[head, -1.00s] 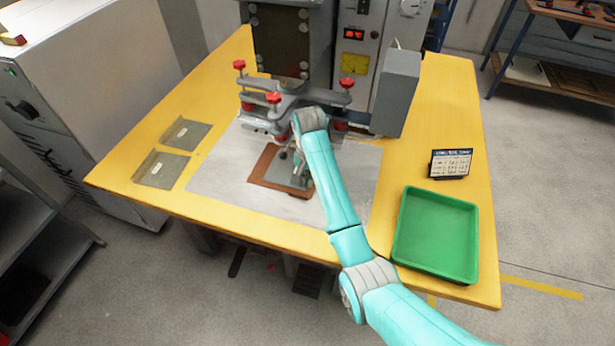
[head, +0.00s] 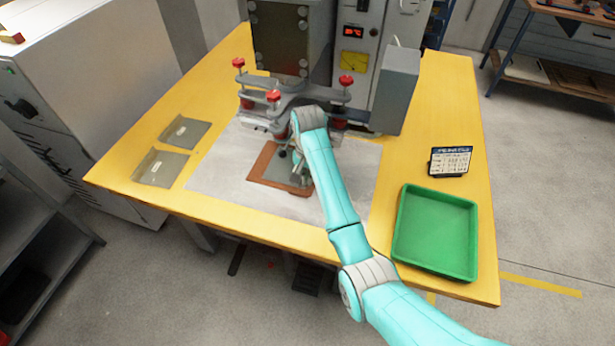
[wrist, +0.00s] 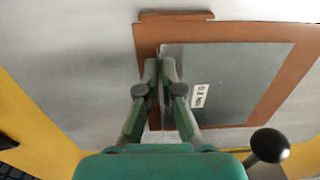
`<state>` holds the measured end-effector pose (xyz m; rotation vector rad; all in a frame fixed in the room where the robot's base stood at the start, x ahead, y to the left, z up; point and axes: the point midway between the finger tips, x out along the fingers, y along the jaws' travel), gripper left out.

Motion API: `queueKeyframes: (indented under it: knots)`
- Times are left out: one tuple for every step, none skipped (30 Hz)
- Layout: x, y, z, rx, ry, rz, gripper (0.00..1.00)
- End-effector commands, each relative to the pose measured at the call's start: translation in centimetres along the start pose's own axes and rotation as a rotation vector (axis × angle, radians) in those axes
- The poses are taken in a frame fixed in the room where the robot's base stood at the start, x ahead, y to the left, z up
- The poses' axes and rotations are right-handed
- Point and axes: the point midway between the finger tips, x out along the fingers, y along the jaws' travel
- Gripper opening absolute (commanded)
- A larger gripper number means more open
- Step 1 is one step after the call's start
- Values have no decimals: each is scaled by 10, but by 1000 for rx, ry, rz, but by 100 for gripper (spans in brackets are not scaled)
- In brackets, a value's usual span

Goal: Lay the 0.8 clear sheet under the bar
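The clear sheet (wrist: 215,85) looks grey and carries a small white label (wrist: 199,96), which seems to read 0.8. It is over the brown board (wrist: 290,75), with brown showing around its edges; I cannot tell whether it fully rests on it. In the head view the sheet (head: 277,168) is in front of the press, whose bar is hidden behind its frame and my arm. My gripper (wrist: 160,68) has its fingers close together on the sheet's raised left edge. In the head view my arm partly hides the gripper and sheet.
Two other labelled sheets (head: 185,132) (head: 160,168) lie on the yellow table's left side. The press frame (head: 290,98) with red knobs stands behind the board. A green tray (head: 436,232), empty, and a small sign (head: 450,161) are at the right. A black-ball lever (wrist: 268,146) is near my gripper.

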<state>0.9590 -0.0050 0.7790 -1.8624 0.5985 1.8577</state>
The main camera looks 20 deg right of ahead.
Motion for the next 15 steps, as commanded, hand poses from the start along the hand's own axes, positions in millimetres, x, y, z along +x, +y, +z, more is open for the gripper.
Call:
queueKeyframes:
  knots:
    - [0,0,0,0,0,0,0]
    - [1,0,0,0,0,0,0]
    - [1,0,0,0,0,0,0]
    - [1,0,0,0,0,0,0]
    - [1,0,0,0,0,0,0]
    - [1,0,0,0,0,0,0]
    - [1,0,0,0,0,0,0]
    - [1,0,0,0,0,0,0]
    - [1,0,0,0,0,0,6]
    - [1,0,0,0,0,0,14]
    - [1,0,0,0,0,0,21]
    - [1,0,0,0,0,0,31]
    - [1,0,0,0,0,0,35]
    - [1,0,0,0,0,0,35]
    - [1,0,0,0,0,0,35]
